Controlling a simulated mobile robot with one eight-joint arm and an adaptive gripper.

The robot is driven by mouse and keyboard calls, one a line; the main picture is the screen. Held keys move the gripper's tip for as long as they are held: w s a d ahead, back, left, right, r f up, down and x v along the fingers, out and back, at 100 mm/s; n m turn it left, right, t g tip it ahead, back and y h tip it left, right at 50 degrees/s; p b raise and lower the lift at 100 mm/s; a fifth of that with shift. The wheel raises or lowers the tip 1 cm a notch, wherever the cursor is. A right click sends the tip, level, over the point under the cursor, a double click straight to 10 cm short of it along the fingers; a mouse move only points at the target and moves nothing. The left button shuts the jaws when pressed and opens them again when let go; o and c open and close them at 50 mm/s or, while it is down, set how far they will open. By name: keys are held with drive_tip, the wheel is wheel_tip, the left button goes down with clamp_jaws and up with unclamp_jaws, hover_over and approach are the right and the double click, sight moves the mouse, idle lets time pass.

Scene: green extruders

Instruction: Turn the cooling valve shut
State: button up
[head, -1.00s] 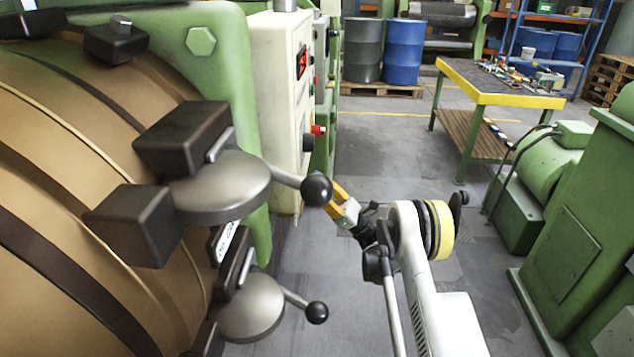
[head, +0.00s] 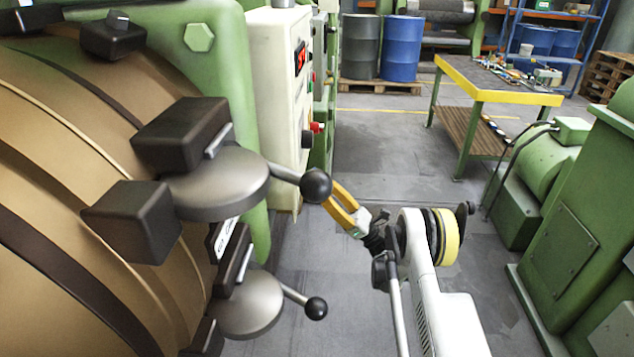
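The upper valve (head: 215,187) on the brown barrel in the head view has a grey metal disc and a lever ending in a black ball knob (head: 316,185). A similar lower valve (head: 248,305) has its own lever and black knob (head: 316,308). Both levers point right. I cannot tell from a label which one is the cooling valve. My gripper (head: 332,194) has yellow fingers, which look spread apart. Their tips appear right beside the upper knob, partly hidden behind it; I cannot tell whether they touch it. I see nothing held.
Dark blocks (head: 132,222) jut from the barrel around the valves. A cream control cabinet (head: 276,110) stands behind them. Green machinery (head: 575,220) flanks my arm on the right. A workbench (head: 500,85) and drums (head: 402,48) stand farther back. The grey floor between is clear.

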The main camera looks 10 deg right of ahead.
drive_tip(key=s+d, duration=0.5)
drive_tip(key=d, duration=0.5)
drive_tip(key=shift+s+r, duration=0.2)
